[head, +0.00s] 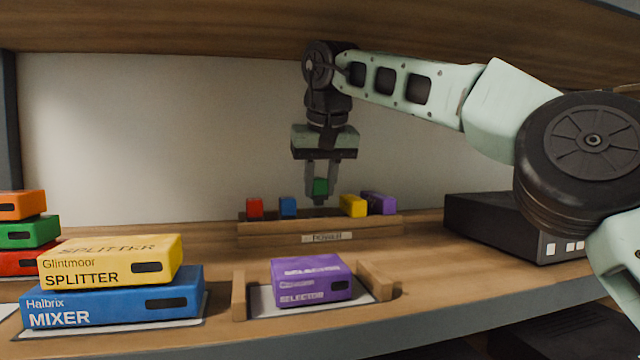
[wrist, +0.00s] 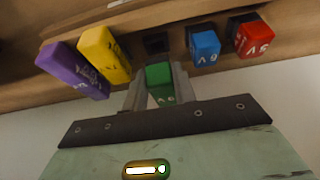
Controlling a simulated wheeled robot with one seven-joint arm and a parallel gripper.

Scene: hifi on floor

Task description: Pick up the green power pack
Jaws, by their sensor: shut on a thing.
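The green power pack (head: 320,186) is between the two fingers of my gripper (head: 321,192), which is shut on it. It is a little above the level of the other packs in the wooden rack (head: 320,228) labelled POWER. In the wrist view, the green pack (wrist: 159,77) shows between the fingertips (wrist: 158,88). A dark empty slot (wrist: 156,43) lies in the rack just beyond it, between the yellow and blue packs.
Red (head: 255,207), blue (head: 288,206), yellow (head: 353,205) and purple (head: 379,203) packs stand in the rack. A purple SELECTOR box (head: 311,281) is in front. Stacked boxes (head: 110,300) stand at left, a dark unit (head: 500,225) at right. A wooden shelf (head: 180,28) is overhead.

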